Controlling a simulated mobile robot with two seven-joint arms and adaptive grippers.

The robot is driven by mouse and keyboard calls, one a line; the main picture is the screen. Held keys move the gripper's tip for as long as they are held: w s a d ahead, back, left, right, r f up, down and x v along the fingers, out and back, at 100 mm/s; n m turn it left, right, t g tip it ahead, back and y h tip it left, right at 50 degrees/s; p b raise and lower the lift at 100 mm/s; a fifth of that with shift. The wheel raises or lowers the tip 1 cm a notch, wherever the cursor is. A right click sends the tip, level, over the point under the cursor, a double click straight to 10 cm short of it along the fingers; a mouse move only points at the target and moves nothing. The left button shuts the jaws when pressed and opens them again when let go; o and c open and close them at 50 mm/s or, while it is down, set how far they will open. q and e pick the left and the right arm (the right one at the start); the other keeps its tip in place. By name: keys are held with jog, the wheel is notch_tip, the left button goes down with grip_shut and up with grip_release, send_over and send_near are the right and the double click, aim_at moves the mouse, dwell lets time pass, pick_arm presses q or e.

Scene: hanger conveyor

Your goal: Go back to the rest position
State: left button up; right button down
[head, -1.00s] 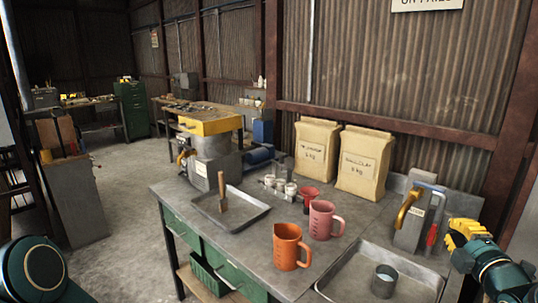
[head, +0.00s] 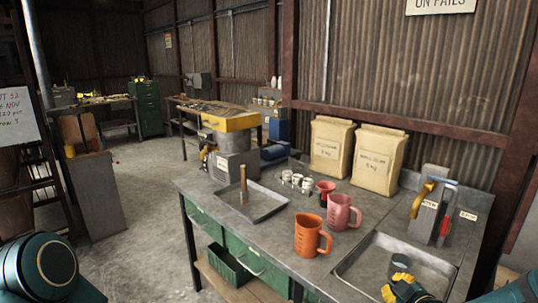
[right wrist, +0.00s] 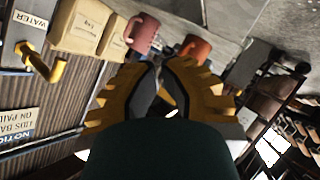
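My right gripper (head: 395,291) is low at the front of the sink (head: 350,268), cut by the bottom edge of the head view. In the right wrist view its yellow fingers (right wrist: 158,68) come together at the tips with nothing seen held. Of my left arm, only a rounded teal link shows at the lower left; its gripper is out of view. An orange jug (head: 311,237) and a pink jug (head: 340,212) stand on the workbench (head: 290,262) left of the sink.
A shallow tray (head: 265,212) with a wooden-handled tool (head: 243,185) lies on the bench. Two paper bags (head: 378,160) stand against the wall. A grey water dispenser (head: 428,215) stands at the right. The floor (head: 150,215) left of the bench is clear.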

jog(key=s+a+f+m+g+y, duration=0.3)
jog(key=a+f+m+g, duration=0.2)
jog(key=a+f, duration=0.85)
jog(key=s+a+f+m+g+y, duration=0.1)
jog(key=s+a+f+m+g, duration=0.3)
jog(key=s+a+f, duration=0.6)
jog(key=s+a+g, duration=0.2)
jog(key=s, duration=0.1)
jog(key=shift+s+a+f+m+g, duration=0.15)
jog(key=shift+m+g, duration=0.15)
